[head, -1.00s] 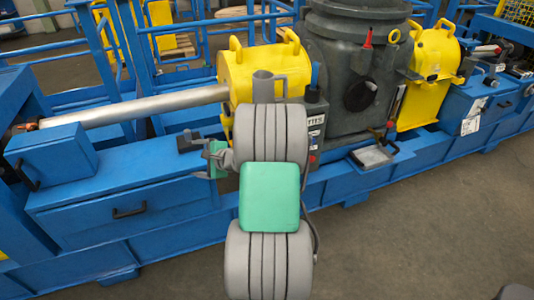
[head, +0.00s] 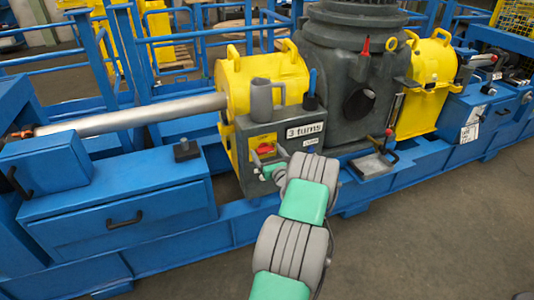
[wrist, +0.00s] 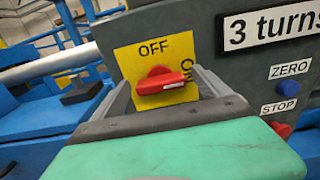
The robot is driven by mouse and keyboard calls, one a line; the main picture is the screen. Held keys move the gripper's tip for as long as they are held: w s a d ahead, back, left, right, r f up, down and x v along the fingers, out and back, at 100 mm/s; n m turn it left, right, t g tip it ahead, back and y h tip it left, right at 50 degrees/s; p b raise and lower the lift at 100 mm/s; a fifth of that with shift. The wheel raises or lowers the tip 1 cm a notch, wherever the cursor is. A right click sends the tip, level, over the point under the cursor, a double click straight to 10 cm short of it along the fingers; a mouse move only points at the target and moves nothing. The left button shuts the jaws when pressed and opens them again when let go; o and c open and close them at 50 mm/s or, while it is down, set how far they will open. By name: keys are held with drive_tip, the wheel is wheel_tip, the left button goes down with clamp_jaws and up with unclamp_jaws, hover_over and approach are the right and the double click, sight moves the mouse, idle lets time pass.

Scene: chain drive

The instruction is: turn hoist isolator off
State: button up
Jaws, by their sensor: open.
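The isolator is a red rotary handle (wrist: 162,81) on a yellow plate (wrist: 150,53) marked OFF at the top and ON at the right. The handle lies about level, its white mark (wrist: 173,86) at the right end, toward ON. In the head view the red handle (head: 265,149) is on the front of the grey box below a grey jug (head: 262,98). My gripper (wrist: 161,88) is open and empty, facing the plate, with one grey finger to each side of the handle. Whether a finger touches the handle or plate, I cannot tell.
The grey box (head: 238,165) bears a "3 turns" label (wrist: 268,25), with ZERO and STOP labels at its right. A red button (wrist: 281,129) is partly hidden by my gripper. A blue-handled tool (head: 312,84) stands on the box. A blue bench (head: 120,190) is at left.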

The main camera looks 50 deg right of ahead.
drive_tip(key=shift+c, duration=0.4)
drive_tip(key=c, duration=1.3)
drive_tip(key=shift+n+b, duration=0.3)
drive_tip(key=n+b, duration=0.3)
drive_tip(key=n, duration=0.1)
drive_tip(key=shift+a+f, duration=0.15)
drive_tip(key=n+b, duration=0.3)
drive_tip(key=n, duration=0.2)
drive_tip(key=shift+w+f, duration=0.1)
drive_tip(key=shift+a+n+b, duration=0.1)
drive_tip(key=shift+n+b, duration=3.4)
drive_tip(key=shift+n, duration=0.7)
